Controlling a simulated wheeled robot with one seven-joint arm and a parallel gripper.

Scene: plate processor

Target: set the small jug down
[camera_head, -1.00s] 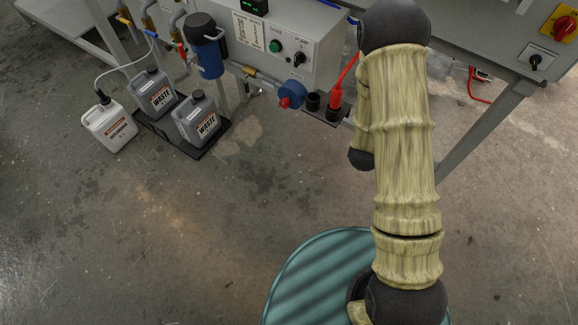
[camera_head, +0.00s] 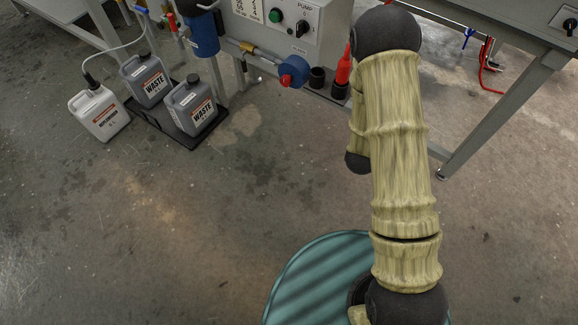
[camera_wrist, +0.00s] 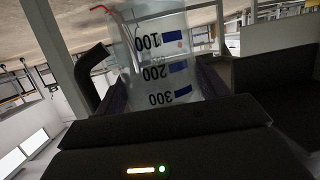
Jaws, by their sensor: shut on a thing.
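The small jug (camera_wrist: 152,60) is clear, with blue bars and the marks 100, 200 and 300, and fills the upper middle of the wrist view. My gripper (camera_wrist: 162,88) is shut on it, with one dark finger on each side. The jug appears to be held clear of any surface. In the head view my arm hides the jug and gripper.
Two grey waste cans (camera_head: 192,106) stand on a black tray (camera_head: 150,124) beside a white can (camera_head: 99,114). A pump box (camera_head: 300,20), a blue fitting (camera_head: 292,70) and a red bottle (camera_head: 343,68) are at the back. A bench leg (camera_head: 500,115) stands at right. Open floor (camera_head: 150,220) lies at left.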

